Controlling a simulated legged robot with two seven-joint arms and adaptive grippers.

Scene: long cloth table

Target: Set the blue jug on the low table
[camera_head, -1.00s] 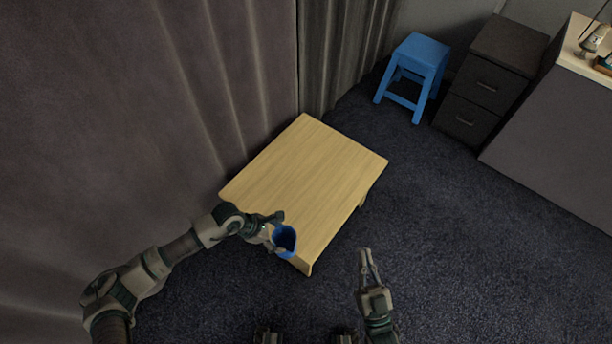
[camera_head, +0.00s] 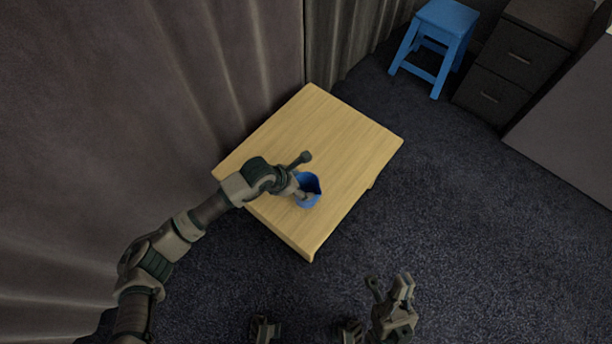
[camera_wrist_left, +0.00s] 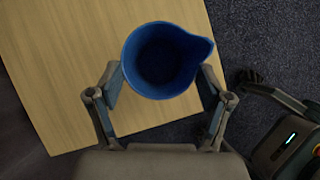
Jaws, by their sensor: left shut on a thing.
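The blue jug (camera_head: 309,188) is upright over the front part of the low wooden table (camera_head: 335,150). My left gripper (camera_head: 298,190) is shut on the jug from its left side. In the left wrist view the jug (camera_wrist_left: 162,60) sits between the two fingers (camera_wrist_left: 160,95), its open top facing the camera and its spout to the right. I cannot tell whether its base touches the table top. My right gripper (camera_head: 390,288) is apart from the table, over the carpet at the front, with its fingers spread and nothing between them.
A blue stool (camera_head: 436,45) and a dark drawer cabinet (camera_head: 515,60) stand at the back right. A curtain (camera_head: 130,120) hangs along the left side and behind the table. The table top is otherwise bare, with free room behind the jug. Dark carpet (camera_head: 480,220) lies open to the right.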

